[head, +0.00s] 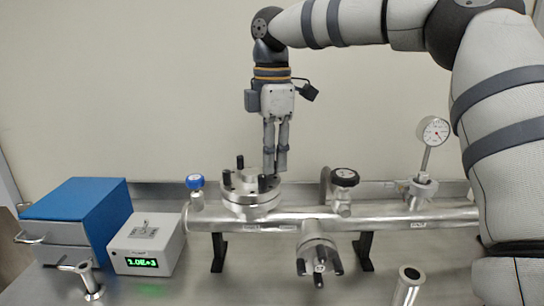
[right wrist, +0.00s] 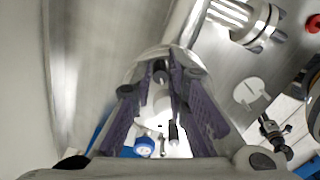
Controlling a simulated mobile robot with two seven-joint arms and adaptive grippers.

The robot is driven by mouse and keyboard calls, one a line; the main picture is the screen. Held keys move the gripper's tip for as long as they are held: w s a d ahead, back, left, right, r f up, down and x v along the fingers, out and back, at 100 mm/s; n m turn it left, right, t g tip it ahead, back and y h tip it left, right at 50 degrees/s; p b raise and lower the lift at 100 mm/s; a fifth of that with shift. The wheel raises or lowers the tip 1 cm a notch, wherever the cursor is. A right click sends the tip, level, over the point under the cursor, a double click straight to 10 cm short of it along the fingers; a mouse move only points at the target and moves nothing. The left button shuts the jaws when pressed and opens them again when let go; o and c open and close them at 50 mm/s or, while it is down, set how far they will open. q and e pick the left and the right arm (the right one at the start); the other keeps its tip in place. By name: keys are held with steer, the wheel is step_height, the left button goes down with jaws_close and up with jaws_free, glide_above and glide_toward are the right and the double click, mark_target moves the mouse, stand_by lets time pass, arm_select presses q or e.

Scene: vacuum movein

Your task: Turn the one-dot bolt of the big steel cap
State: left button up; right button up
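The big steel cap (head: 252,192) is a round flange on top of the steel pipe, with several upright black bolts around it. One black bolt (head: 240,162) stands at its back, another (head: 226,178) at its left and one (head: 263,184) at its front. Dot marks are too small to make out. My right gripper (head: 276,170) points straight down at the cap's right side, fingertips at bolt height. In the right wrist view its two purple fingers (right wrist: 162,76) are apart, with a dark bolt (right wrist: 160,68) showing between the tips; I cannot tell whether they touch it. My left gripper is out of view.
A blue-handled valve (head: 195,182) stands left of the cap. A black-knobbed valve (head: 344,178) and a dial gauge (head: 433,131) stand right. A smaller bolted flange (head: 319,258) faces forward. A display box (head: 147,245) and blue-topped cabinet (head: 80,212) are at left.

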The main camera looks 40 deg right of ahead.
steer(key=shift+o, duration=0.9)
step_height(320, 180, up, 12)
